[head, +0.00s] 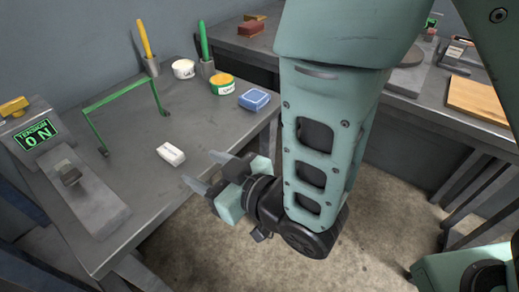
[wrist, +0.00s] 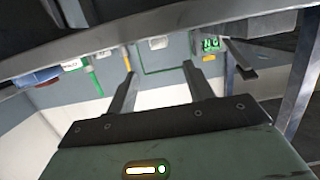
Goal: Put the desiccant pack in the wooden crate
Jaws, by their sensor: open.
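A small white pack (head: 171,154), which looks like the desiccant pack, lies on the grey table near its front right edge. A white item that seems to be the same pack shows in the wrist view (wrist: 158,42). My gripper (head: 206,170) is open and empty, to the right of the pack and apart from it, by the table edge. Its two fingers also show spread in the wrist view (wrist: 160,75). I cannot make out a wooden crate in either view.
A green wire frame (head: 122,84) stands behind the pack. A grey device with a lit display (head: 37,134) is at left. A blue box (head: 254,99), a yellow-green tub (head: 222,84) and a white tub (head: 183,69) stand farther back. A wooden board (head: 478,98) lies on the right table.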

